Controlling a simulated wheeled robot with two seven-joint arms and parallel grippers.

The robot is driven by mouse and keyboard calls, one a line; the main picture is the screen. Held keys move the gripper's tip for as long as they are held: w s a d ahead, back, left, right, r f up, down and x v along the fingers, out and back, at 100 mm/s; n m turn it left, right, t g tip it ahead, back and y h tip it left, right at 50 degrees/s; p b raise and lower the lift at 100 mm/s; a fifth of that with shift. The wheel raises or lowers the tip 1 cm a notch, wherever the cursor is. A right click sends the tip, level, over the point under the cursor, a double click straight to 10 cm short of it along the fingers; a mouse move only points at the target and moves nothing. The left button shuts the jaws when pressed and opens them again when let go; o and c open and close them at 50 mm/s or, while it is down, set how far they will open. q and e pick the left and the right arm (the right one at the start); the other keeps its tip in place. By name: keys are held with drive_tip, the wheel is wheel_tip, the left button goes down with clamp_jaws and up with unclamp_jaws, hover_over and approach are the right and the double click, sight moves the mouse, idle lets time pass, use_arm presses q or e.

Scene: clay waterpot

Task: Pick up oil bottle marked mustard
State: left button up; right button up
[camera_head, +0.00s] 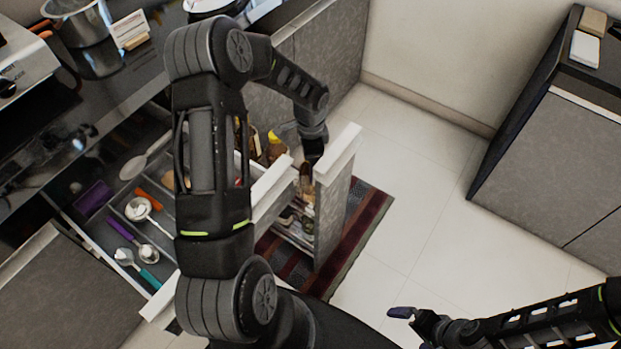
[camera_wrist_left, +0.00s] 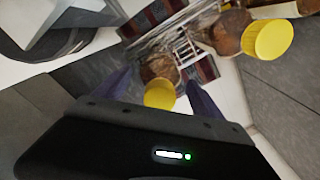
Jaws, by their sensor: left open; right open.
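My left gripper (camera_head: 311,160) reaches down into a narrow pull-out drawer (camera_head: 336,195) in the head view. In the left wrist view my left gripper (camera_wrist_left: 160,82) is open, with a yellow-capped bottle (camera_wrist_left: 160,93) showing between its fingers; I cannot tell whether they touch it. A second brownish bottle with a larger yellow cap (camera_wrist_left: 268,40) stands to the right. A yellow-topped bottle (camera_head: 274,143) also shows in the drawer in the head view. No mustard label is readable. My right gripper (camera_head: 412,328) is open and empty over the floor at the lower right.
An open cutlery drawer (camera_head: 125,212) with ladles and spoons lies left of the pull-out. A dark counter (camera_head: 75,130) with a steel pot (camera_head: 82,22) is beyond it. A striped rug (camera_head: 365,225) lies under the pull-out. Tiled floor to the right is clear up to a cabinet (camera_head: 555,165).

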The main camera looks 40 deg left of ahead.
use_arm(q)
drive_tip(key=shift+c, duration=0.6)
clamp_jaws()
idle(0.3)
